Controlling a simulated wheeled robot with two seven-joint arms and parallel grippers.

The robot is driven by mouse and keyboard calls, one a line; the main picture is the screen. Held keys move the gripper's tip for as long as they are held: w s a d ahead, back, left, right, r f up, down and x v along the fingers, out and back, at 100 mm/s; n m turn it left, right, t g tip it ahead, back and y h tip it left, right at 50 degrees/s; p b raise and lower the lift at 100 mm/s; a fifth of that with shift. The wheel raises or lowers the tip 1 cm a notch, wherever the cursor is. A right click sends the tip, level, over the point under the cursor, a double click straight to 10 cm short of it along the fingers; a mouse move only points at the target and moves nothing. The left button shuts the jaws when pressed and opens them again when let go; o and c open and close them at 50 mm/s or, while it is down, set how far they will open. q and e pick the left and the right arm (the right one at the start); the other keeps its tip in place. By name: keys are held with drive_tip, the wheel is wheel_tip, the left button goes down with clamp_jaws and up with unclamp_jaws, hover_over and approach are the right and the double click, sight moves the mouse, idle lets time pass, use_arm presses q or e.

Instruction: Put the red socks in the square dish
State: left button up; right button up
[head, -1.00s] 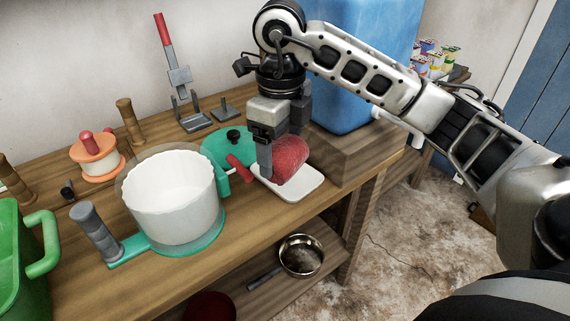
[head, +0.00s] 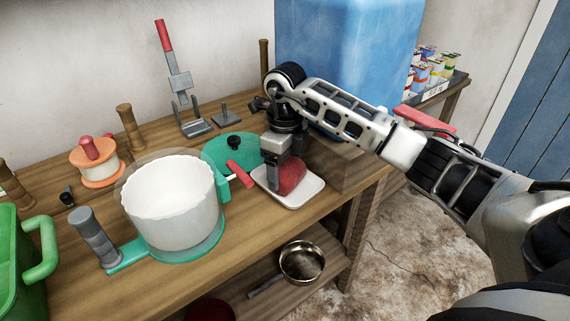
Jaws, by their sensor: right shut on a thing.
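The red socks (head: 291,177) form a rounded red bundle at the square dish, low against its bottom. The square dish (head: 301,197) is a shallow white tray on the wooden bench, in the middle of the head view. My right gripper (head: 277,181) points down over the dish and is shut on the red socks. Its far finger is hidden behind the bundle. Whether the socks rest fully on the dish is hard to tell. My left gripper is not in view.
A white pot on a teal base (head: 172,205) stands left of the dish. A teal lid (head: 228,149) and a red handle (head: 240,173) lie close behind. A metal pan (head: 301,262) sits on the lower shelf.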

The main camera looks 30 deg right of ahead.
sight(285, 162)
drive_tip(key=shift+f, duration=0.15)
drive_tip(key=o, duration=1)
wheel_tip(285, 162, up, 12)
drive_tip(key=shift+r+p, duration=0.25)
drive_tip(key=shift+p, duration=0.05)
